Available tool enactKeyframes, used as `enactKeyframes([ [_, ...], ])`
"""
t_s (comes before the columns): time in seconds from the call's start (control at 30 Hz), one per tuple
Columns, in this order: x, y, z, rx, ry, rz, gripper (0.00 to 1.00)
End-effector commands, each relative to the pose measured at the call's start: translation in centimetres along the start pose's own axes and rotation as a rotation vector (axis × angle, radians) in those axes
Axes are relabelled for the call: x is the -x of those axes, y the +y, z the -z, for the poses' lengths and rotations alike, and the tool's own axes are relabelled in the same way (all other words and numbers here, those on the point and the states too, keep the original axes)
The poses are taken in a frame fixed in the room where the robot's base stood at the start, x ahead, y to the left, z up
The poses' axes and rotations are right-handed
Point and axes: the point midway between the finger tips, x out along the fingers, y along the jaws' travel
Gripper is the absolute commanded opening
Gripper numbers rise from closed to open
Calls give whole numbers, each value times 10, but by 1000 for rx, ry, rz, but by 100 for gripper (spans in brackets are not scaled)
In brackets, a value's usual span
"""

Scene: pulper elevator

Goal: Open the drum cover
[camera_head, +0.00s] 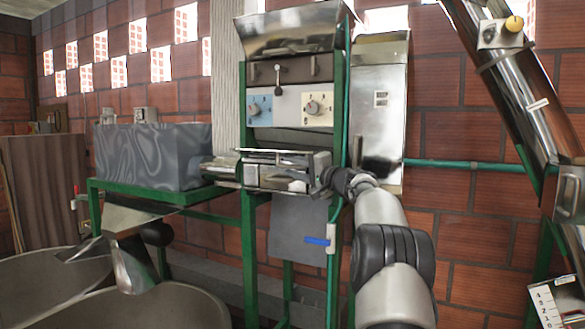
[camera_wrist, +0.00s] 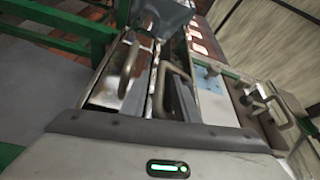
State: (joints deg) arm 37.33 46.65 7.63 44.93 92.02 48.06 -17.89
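The drum cover (camera_head: 285,158) seems to be the steel piece at mid-height of the green-framed machine, below the knob panel; it looks closed. My gripper (camera_head: 322,182) is at its right end, partly hidden by my wrist. In the wrist view my gripper (camera_wrist: 162,98) shows two grey fingers spread apart. A curved metal handle (camera_wrist: 168,72) stands between them, close to the right finger; I cannot tell whether they touch. A second curved handle (camera_wrist: 128,58) lies left of the fingers.
A knob panel (camera_head: 287,106) with levers and a steel hopper (camera_head: 292,28) are above the cover. A grey tank (camera_head: 152,156) stands at left, with a round basin (camera_head: 150,305) below. A slanted steel tube (camera_head: 525,85) is at right. Green frame posts (camera_head: 338,110) are close to my arm.

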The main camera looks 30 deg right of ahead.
Motion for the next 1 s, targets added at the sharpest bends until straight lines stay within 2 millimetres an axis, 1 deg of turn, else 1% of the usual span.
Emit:
enactKeyframes([
  [0.03, 0, -4, 0, 2, -1, 5, 30],
  [0.17, 3, -5, 0, 3, -1, 6, 30],
  [0.27, 13, -4, 1, 3, 1, 7, 30],
  [0.37, 31, -3, 1, 3, 2, 5, 30],
  [0.7, 114, -2, 2, 1, 4, 1, 30],
  [0.8, 135, -1, 1, 1, 3, 0, 30],
  [0.9, 152, -1, 1, 1, 2, 0, 30],
  [1.0, 164, -1, 1, 1, 1, 0, 30],
])
